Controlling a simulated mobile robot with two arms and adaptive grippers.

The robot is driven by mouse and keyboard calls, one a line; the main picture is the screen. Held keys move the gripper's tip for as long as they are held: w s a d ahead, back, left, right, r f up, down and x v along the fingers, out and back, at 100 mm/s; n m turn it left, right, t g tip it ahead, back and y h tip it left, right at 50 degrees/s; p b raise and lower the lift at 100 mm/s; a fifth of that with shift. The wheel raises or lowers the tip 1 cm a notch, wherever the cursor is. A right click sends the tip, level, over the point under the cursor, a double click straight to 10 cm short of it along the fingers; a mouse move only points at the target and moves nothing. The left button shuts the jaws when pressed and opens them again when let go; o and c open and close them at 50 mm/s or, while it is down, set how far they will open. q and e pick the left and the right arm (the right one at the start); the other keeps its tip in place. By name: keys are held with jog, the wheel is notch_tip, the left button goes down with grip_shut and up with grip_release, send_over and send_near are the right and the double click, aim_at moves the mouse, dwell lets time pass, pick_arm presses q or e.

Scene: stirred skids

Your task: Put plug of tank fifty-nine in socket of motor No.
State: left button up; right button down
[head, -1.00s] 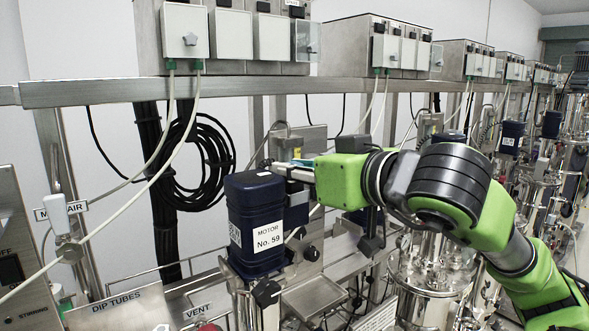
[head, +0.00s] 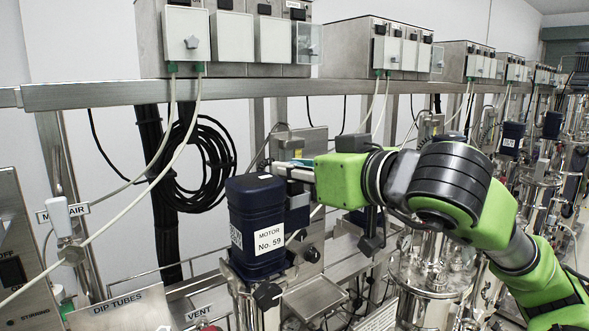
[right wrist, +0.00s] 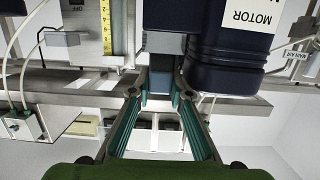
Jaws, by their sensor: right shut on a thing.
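The dark blue motor (head: 256,222), labelled "MOTOR No. 59", stands upright left of centre in the head view. It shows upside down at the upper right of the right wrist view (right wrist: 232,52). A dark box (head: 297,212) is on its right side, seemingly where its socket is. My right gripper (head: 284,169) is beside the motor's top, above this box. In the right wrist view its teal-padded fingers (right wrist: 160,94) are shut on a small grey-dark piece, seemingly the plug (right wrist: 160,72), close against the dark box (right wrist: 165,28). I cannot tell whether it is seated. My left gripper is not in view.
A steel rail (head: 230,89) with control boxes (head: 235,38) runs above. Pale cables hang from it, and a coil of black cable (head: 203,160) hangs behind the motor. Steel tanks (head: 430,278) stand to the right, partly behind my arm.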

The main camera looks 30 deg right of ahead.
jog(key=shift+f+b, duration=0.3)
jog(key=shift+f, duration=0.05)
dwell(1.8)
jog(key=shift+r+p, duration=0.3)
jog(key=shift+r, duration=0.1)
jog(key=shift+a, duration=0.1)
jog(key=c, duration=1.8)
grip_release()
jog(key=shift+c, duration=0.2)
jog(key=shift+o, duration=0.3)
jog(key=shift+d+f, duration=0.1)
jog(key=shift+d, duration=0.25)
jog(key=shift+a, duration=0.15)
jog(key=shift+s, duration=0.1)
